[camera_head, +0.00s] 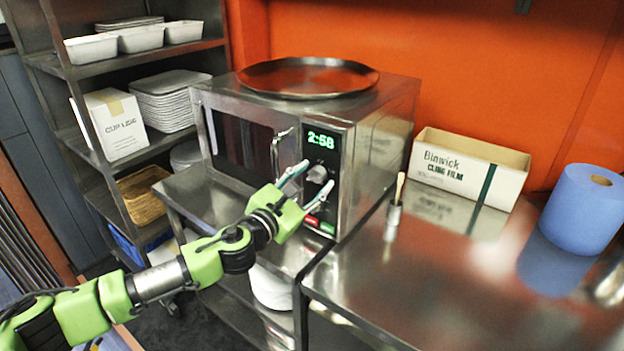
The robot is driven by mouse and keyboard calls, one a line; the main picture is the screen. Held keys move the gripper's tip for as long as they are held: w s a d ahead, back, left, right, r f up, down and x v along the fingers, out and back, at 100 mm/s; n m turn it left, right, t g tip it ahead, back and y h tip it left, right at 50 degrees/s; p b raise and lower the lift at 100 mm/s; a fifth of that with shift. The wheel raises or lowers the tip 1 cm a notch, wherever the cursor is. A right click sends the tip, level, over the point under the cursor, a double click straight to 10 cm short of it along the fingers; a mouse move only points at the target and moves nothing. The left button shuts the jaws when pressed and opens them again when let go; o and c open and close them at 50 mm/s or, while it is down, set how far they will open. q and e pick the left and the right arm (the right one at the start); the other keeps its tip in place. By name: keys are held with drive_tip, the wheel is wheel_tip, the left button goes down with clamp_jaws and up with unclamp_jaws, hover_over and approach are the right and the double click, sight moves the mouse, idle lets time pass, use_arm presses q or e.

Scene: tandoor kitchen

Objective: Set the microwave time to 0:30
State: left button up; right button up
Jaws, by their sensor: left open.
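The microwave (376,140) is a steel box on the steel counter, with its door (238,146) shut. Its green display (321,139) reads 2:58. A round dial (317,173) sits below the display, with a red button (312,220) and a green button (327,227) lower down. My left gripper (310,182) is open at the control panel, its two fingers spread around the lower dial area. I cannot tell whether the fingers touch the dial. My right gripper is not in view.
A dark round tray (308,77) lies on the microwave. Shelves (70,73) with white dishes stand at left. The front right counter is clear.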

use_arm(q)
drive_tip(key=c, duration=1.1)
